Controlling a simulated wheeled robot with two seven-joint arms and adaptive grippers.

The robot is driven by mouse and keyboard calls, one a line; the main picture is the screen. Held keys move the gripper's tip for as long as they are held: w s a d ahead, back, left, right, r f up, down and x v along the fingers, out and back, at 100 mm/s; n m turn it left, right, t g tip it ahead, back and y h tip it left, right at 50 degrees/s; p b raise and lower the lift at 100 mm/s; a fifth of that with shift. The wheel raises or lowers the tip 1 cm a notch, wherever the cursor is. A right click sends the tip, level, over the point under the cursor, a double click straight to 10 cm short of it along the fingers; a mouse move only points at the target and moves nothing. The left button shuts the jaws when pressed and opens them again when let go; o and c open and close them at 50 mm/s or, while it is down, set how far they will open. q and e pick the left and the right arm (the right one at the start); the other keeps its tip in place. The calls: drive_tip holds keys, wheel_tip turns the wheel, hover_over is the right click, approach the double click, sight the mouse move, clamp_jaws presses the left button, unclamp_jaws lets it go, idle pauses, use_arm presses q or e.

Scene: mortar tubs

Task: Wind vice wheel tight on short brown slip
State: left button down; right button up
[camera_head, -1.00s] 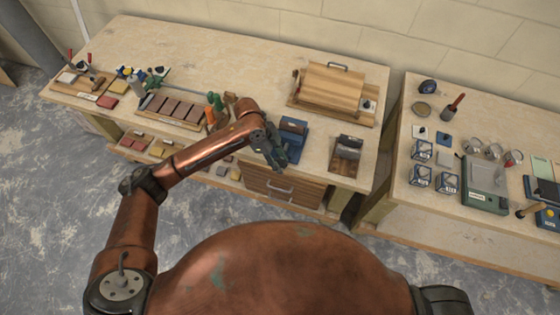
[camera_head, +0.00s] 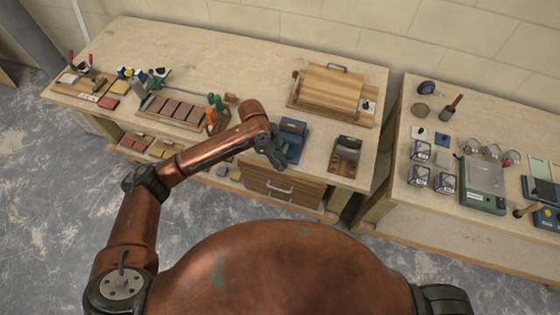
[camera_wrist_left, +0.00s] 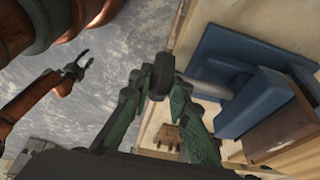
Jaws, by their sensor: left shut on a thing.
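The blue vice (camera_head: 293,138) stands at the front edge of the left bench. My left gripper (camera_head: 277,158) is at its near left side. In the left wrist view the vice (camera_wrist_left: 222,52) shows large, with a grey screw rod running to a dark wheel (camera_wrist_left: 160,76). The left gripper (camera_wrist_left: 165,98) is shut on this wheel, its green fingers on either side. A brown piece (camera_wrist_left: 272,130) sits against the blue jaw; whether it is clamped tight I cannot tell. My right gripper (camera_wrist_left: 78,66) hangs over the floor in that view, fingers apart and empty.
A wooden box with a dark opening (camera_head: 346,150) stands right of the vice. A wooden press (camera_head: 332,88) is behind. A rack of brown slips (camera_head: 172,110) and bottles (camera_head: 215,103) lie left, near my left arm. A second bench (camera_head: 400,235) stands right across a gap.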

use_arm(q)
drive_tip(key=y+p, duration=0.1)
drive_tip(key=p, duration=0.1)
drive_tip(key=y+p, duration=0.1)
drive_tip(key=p, duration=0.1)
drive_tip(key=t+y+p, duration=0.1)
drive_tip(key=p, duration=0.1)
drive_tip(key=shift+s+d+r+y, duration=0.1)
drive_tip(key=shift+d+r+y, duration=0.1)
drive_tip(key=shift+d+y, duration=0.15)
drive_tip(key=shift+f+t+y+p, duration=0.25)
drive_tip(key=shift+t+y+p, duration=0.15)
drive_tip(key=shift+y+p, duration=0.55)
drive_tip(key=shift+f, duration=0.1)
drive_tip(key=shift+s, duration=0.1)
